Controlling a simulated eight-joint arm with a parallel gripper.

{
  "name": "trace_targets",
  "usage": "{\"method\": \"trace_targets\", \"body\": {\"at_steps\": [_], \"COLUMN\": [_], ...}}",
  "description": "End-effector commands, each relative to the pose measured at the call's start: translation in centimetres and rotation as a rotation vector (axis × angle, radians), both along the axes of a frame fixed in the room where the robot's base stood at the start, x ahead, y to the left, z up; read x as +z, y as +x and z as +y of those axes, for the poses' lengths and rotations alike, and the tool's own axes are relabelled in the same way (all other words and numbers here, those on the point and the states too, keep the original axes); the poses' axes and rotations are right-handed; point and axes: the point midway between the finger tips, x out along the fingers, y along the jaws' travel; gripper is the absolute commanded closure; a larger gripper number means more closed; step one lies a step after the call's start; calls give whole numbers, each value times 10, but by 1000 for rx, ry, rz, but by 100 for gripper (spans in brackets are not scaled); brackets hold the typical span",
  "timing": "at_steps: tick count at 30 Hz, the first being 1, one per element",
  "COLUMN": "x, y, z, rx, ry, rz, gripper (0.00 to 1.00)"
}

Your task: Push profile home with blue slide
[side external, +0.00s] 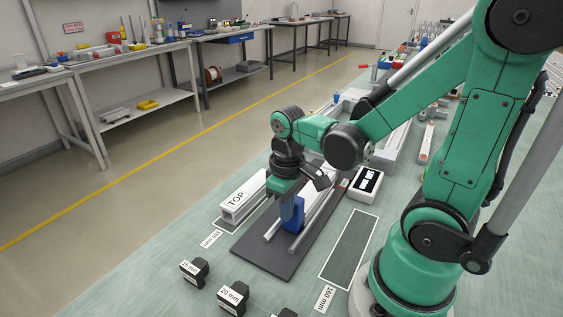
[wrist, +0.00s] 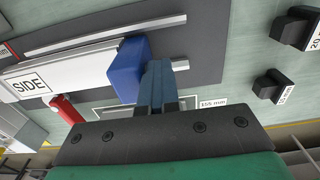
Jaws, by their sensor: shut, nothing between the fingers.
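My gripper (side external: 290,208) is shut and empty, pointing down beside the slide. In the wrist view my gripper's fingertips (wrist: 157,72) look against or very near the slide's right face. A white profile marked SIDE (wrist: 80,72) runs left from the slide; the slide hides its right end.
Metal rails (side external: 319,219) run along the board. A white box with a dark display (side external: 366,184) stands to its right, above an empty outlined 160 mm area (side external: 349,244). Black blocks marked 15 mm (side external: 194,272) and 20 mm (side external: 233,298) stand in front. A red part (wrist: 66,109) lies below the SIDE profile.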

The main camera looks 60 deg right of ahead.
Motion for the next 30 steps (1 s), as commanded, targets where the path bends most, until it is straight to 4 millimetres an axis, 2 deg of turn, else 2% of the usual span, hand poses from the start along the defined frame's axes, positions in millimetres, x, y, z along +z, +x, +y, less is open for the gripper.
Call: {"method": "trace_targets", "body": {"at_steps": [8, 20, 30], "x": [0, 1, 34], "y": [0, 0, 0], "z": [0, 12, 12], "rx": [-1, 0, -1], "ry": [-3, -1, -1], "rz": [1, 0, 0], "gripper": [100, 100, 100]}}
